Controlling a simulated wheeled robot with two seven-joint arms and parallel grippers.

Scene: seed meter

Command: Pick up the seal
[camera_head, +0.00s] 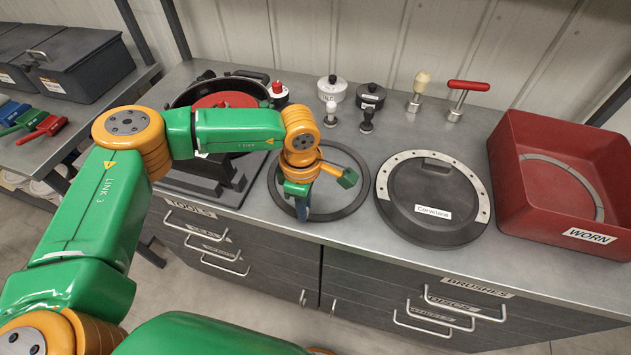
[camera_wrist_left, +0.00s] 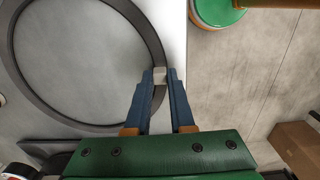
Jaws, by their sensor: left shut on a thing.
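The seal is a thin dark grey ring (camera_head: 362,190), lying flat at or just above the counter near its front edge; I cannot tell if it touches. My left gripper (camera_head: 303,214) comes down over the front part of the ring and is shut on it. In the left wrist view the ring (camera_wrist_left: 150,36) runs to the fingertips (camera_wrist_left: 160,80), with a small pale piece between them. The fingers hide part of the ring's front. My right gripper is not in view.
Right of the ring lies a round dark cover (camera_head: 430,195). A red WORN bin (camera_head: 520,215) holding a grey ring stands at the right. A dark round housing (camera_head: 205,165) with a red disc stands left, behind my arm. Knobs, small pots and tools (camera_head: 465,97) line the back.

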